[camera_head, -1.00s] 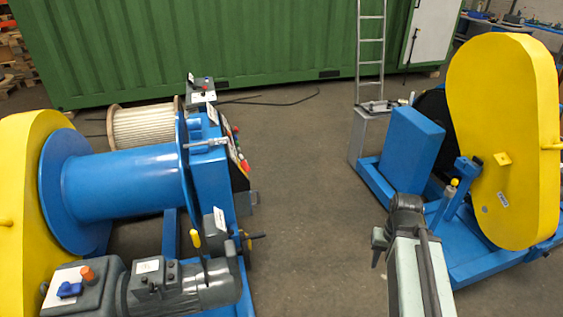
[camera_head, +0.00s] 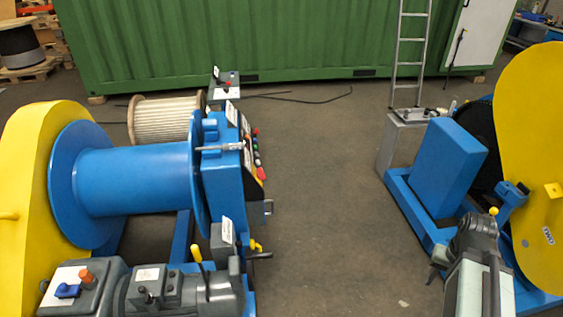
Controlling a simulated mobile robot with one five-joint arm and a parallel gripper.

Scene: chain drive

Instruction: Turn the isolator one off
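No readable label marks isolator one, so I cannot tell which switch it is. A blue rotary knob (camera_head: 67,291) and an orange knob (camera_head: 86,275) sit on a grey motor box at the lower left. A control panel (camera_head: 253,150) with coloured buttons is on the blue winch frame. A grey box with a white label (camera_head: 223,240) sits lower on that frame, near a yellow-ended lever (camera_head: 195,255). My gripper (camera_head: 437,263) shows small and dark at the end of my arm, lower right, apart from these controls. Its fingers are not clear.
The blue drum (camera_head: 135,180) and yellow guard (camera_head: 30,200) fill the left. Another blue frame (camera_head: 410,205) with a yellow guard (camera_head: 535,130) stands right. A ladder (camera_head: 411,50) leans on the green container (camera_head: 290,40). The floor (camera_head: 325,200) between the machines is clear.

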